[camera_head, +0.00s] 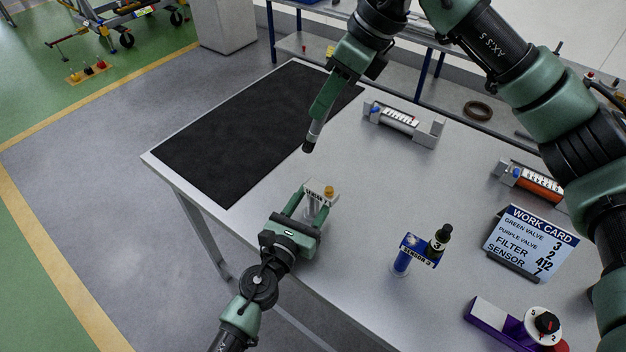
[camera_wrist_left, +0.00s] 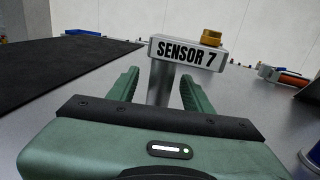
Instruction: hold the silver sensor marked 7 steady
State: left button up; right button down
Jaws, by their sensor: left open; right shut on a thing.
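The silver sensor marked 7 (camera_head: 319,192) stands on the table near its left front edge, with a label block and a gold top. In the left wrist view the sensor 7 (camera_wrist_left: 188,53) has its silver post between my left fingers. My left gripper (camera_head: 311,207) is open around the post, with a gap visible on each side in the wrist view (camera_wrist_left: 158,80). My right gripper (camera_head: 320,118) is shut on a slim silver piece with a black tip (camera_head: 312,136), held tip down above the table, behind the sensor and apart from it.
The work card (camera_head: 528,243) lists sensor 7. A black mat (camera_head: 250,125) covers the back left. A purple block with a dial (camera_head: 500,325) and two cradled cylinders (camera_head: 398,118) (camera_head: 538,184) also stand here.

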pick_arm(q)
jog(key=v, duration=1.2)
